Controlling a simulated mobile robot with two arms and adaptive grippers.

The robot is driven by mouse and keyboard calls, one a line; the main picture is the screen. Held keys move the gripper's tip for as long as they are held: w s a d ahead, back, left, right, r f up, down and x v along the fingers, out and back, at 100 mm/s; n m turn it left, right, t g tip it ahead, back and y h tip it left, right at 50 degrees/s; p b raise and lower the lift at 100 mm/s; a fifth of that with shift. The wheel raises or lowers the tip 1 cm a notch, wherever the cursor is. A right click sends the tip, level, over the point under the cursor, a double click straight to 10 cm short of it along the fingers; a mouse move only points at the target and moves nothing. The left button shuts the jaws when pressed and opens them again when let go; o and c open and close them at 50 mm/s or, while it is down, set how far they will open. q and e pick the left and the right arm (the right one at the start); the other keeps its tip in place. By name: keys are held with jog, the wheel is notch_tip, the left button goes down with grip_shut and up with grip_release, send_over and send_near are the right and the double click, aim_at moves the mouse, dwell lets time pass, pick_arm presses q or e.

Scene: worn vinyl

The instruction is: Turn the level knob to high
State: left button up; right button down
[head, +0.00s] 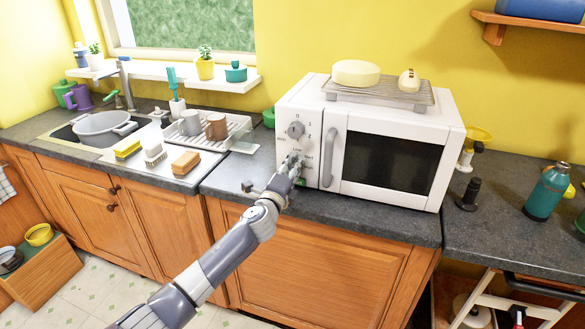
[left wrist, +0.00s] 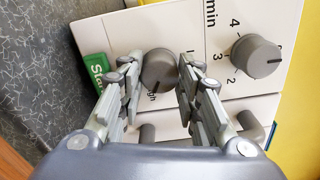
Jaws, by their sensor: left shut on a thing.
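The white microwave (head: 314,97) stands on the counter with its control panel on the left of its front. My left gripper (head: 294,165) is at the lower part of that panel. In the left wrist view its fingers (left wrist: 157,66) are shut on the round grey level knob (left wrist: 158,73), one on each side. A dark mark on the knob is near a printed label ending in "igh"; the fingers partly cover the lettering. In the head view the gripper largely hides this knob. My right gripper is not in view.
A numbered timer knob (head: 296,129) is above the level knob. A green start button (left wrist: 94,68) is below it. The door handle (head: 329,158) is close on the right. A rack (head: 385,92) with food-like items stands on top. A dish rack (head: 240,128) is to the left.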

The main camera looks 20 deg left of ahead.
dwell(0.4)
pick_arm(q)
jog(key=o, duration=1)
jog(key=shift+o, duration=0.2)
jog(key=s, duration=1.2)
jog(key=shift+a, duration=0.2)
